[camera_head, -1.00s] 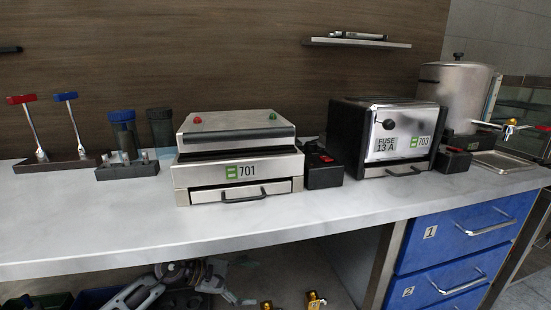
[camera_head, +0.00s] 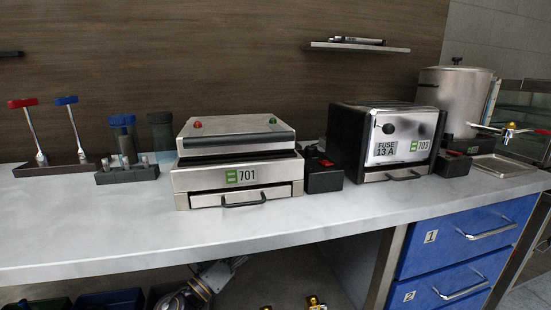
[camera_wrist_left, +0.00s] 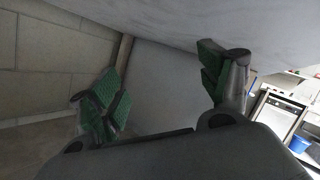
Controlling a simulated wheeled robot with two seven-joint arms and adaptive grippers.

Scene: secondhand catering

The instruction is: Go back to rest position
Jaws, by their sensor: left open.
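My left gripper (camera_wrist_left: 160,82) shows in the left wrist view. Its two fingers with green pads are wide apart, and nothing is between them. A pale grey surface and a tiled wall lie beyond the fingers. No gripper can be made out there. My right gripper is in neither view.
Blue drawers (camera_head: 450,255) stand below right. The counter's front strip is clear.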

